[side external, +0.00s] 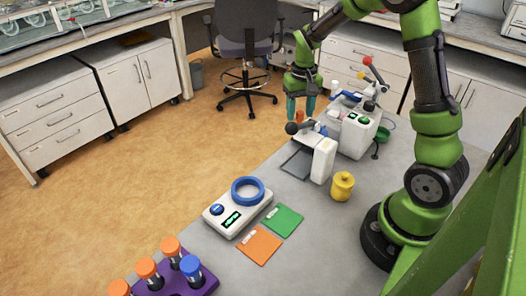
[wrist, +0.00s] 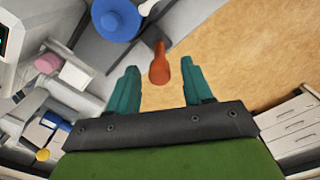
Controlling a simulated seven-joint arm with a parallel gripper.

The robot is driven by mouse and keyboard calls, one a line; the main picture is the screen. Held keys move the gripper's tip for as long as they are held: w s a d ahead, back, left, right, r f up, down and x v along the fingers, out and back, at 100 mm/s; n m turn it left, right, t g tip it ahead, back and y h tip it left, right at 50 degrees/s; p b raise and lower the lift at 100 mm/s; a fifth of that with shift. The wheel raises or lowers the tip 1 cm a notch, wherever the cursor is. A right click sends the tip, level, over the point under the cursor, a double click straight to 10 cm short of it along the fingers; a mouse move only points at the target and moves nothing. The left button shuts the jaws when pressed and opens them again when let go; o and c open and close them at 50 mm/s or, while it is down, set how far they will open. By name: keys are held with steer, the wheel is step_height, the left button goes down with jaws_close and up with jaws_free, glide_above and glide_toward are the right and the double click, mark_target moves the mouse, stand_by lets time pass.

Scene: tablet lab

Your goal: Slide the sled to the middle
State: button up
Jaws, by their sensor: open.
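The sled seems to be the small part with an upright orange handle (wrist: 160,66) and a blue round cup (wrist: 117,18) beside it; I cannot make out its full outline. In the wrist view my gripper (wrist: 160,68) is open, with the handle's end between the fingertips and a gap on each side.
A dark ball knob (side external: 291,128) and white block (side external: 324,159) stand just in front. A yellow pot (side external: 342,186), scale (side external: 238,208), green card (side external: 282,220), orange card (side external: 259,245) and purple tube rack (side external: 205,284) lie nearer. The bench edge is close to my gripper, with floor beyond.

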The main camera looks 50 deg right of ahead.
step_height(320, 180, up, 17)
stand_by(0.5)
steer(key=s+a+n+t+y, duration=0.1)
steer(key=s+a+t, duration=0.2)
steer(key=s+a, duration=0.4)
steer(key=s+a+f+n+t+y, duration=0.1)
steer(key=s+a+t, duration=0.3)
steer(key=s+a, duration=0.3)
steer(key=a, duration=0.4)
steer(key=shift+f+n, duration=0.25)
steer(key=shift+n, duration=0.15)
